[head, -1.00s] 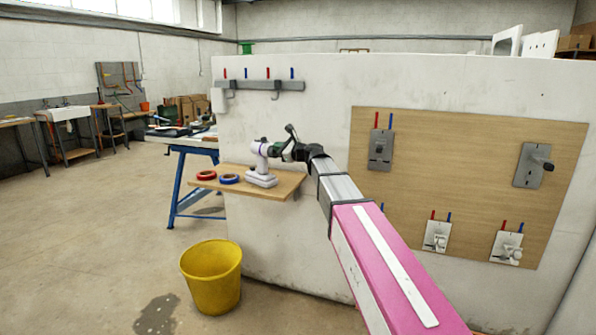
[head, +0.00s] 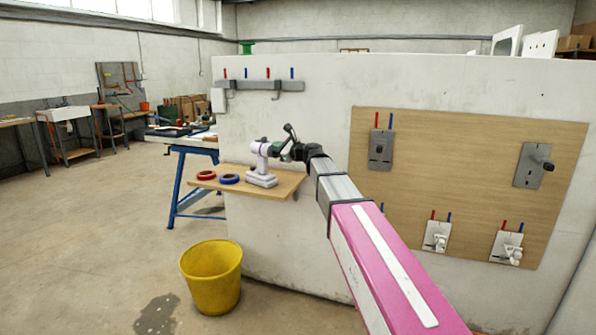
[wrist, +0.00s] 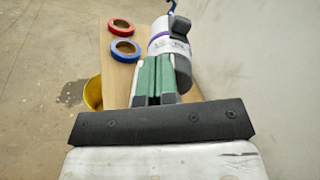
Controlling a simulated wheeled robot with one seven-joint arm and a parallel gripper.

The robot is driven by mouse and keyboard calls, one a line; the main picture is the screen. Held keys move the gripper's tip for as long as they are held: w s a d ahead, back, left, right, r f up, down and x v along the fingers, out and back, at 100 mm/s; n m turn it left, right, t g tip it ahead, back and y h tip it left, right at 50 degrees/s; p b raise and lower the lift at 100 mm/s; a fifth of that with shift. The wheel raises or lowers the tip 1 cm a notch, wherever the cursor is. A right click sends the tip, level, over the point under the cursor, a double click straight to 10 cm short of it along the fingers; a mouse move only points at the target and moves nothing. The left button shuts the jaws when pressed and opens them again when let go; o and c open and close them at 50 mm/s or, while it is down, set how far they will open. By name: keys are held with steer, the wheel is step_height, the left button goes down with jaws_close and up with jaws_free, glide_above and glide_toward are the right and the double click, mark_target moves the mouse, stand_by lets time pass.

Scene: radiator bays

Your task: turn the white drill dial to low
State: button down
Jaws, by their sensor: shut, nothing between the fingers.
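The white drill (head: 262,178) stands upright on a small wooden wall shelf in the head view, with its head up and its broad base on the board. In the wrist view the top of the drill (wrist: 160,45) shows white with a purple band and a dark grey part at its right. Which part is the dial, and its setting, I cannot make out. My gripper (head: 273,151) is at the drill's upper right side. Its green fingers (wrist: 155,62) are together and empty, their tips close against the drill's head in the wrist view. Whether they touch it I cannot tell.
A red tape roll (head: 206,175) and a blue tape roll (head: 229,179) lie on the shelf (head: 285,186) left of the drill. A yellow bucket (head: 212,278) stands on the floor below. The white wall (head: 320,90) is close behind. A wooden panel (head: 455,170) with fittings hangs at right.

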steer(key=v, duration=0.6)
stand_by(0.4)
steer(key=x, duration=0.7)
steer(key=shift+w+d+r, duration=0.3)
steer(key=shift+w+d, duration=0.05)
steer(key=shift+w, duration=0.05)
steer(key=shift+w+d+f, duration=0.1)
steer(key=shift+w+f, duration=0.05)
steer(key=shift+f, duration=0.35)
stand_by(1.0)
steer(key=shift+s+a+f, duration=0.25)
steer(key=shift+s+f, duration=0.05)
steer(key=shift+s, duration=0.05)
stand_by(0.7)
steer(key=shift+s+r, duration=0.1)
